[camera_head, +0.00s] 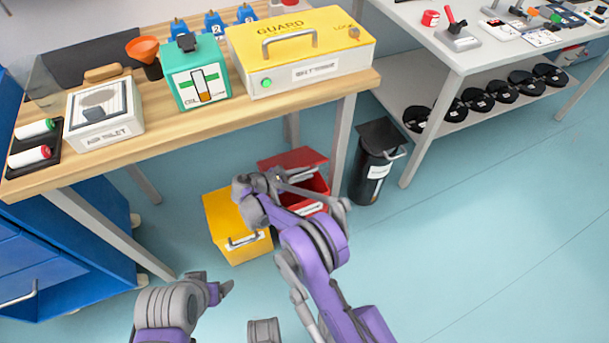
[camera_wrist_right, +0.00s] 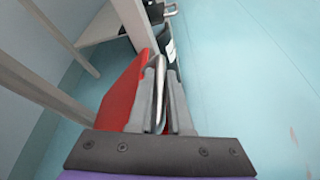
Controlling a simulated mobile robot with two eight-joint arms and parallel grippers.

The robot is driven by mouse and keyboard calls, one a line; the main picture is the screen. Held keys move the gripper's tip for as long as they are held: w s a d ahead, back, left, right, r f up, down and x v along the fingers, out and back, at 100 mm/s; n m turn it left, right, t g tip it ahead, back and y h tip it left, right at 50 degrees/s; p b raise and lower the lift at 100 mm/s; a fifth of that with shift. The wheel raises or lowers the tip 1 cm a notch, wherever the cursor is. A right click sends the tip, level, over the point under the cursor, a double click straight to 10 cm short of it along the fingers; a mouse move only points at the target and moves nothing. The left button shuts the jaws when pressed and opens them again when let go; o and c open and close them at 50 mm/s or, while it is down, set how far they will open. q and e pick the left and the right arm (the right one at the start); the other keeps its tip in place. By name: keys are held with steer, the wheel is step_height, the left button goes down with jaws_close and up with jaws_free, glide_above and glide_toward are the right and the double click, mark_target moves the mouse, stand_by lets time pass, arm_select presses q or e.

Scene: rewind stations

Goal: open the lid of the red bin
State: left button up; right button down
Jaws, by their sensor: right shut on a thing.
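The red bin (camera_head: 319,186) stands on the floor under the wooden table in the head view. Its lid (camera_head: 302,156) is raised at the back, and the dark red inside shows below it. My right gripper (camera_head: 288,177) is at the lid, partly hidden behind its own wrist. In the right wrist view my right gripper (camera_wrist_right: 163,98) is shut on the metal lid handle (camera_wrist_right: 159,78), with the red lid (camera_wrist_right: 123,96) just left of the fingers. My left gripper (camera_head: 219,290) is low in the head view, away from the bin; its jaw opening is unclear.
A yellow bin (camera_head: 225,222) stands close left of the red bin. A black canister (camera_head: 371,170) with a lid stands to the right. The wooden table (camera_head: 165,141) overhangs behind, and a blue cabinet (camera_head: 70,250) is at left. The floor in front is clear.

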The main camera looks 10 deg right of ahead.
steer(key=c, duration=0.8)
jaws_free()
steer(key=shift+c, duration=0.2)
steer(key=shift+a, duration=0.1)
steer(key=p+v, duration=0.1)
steer(key=v, duration=0.9)
steer(key=shift+s+a, duration=0.2)
steer(key=shift+a, duration=0.05)
steer(key=shift+r, duration=0.15)
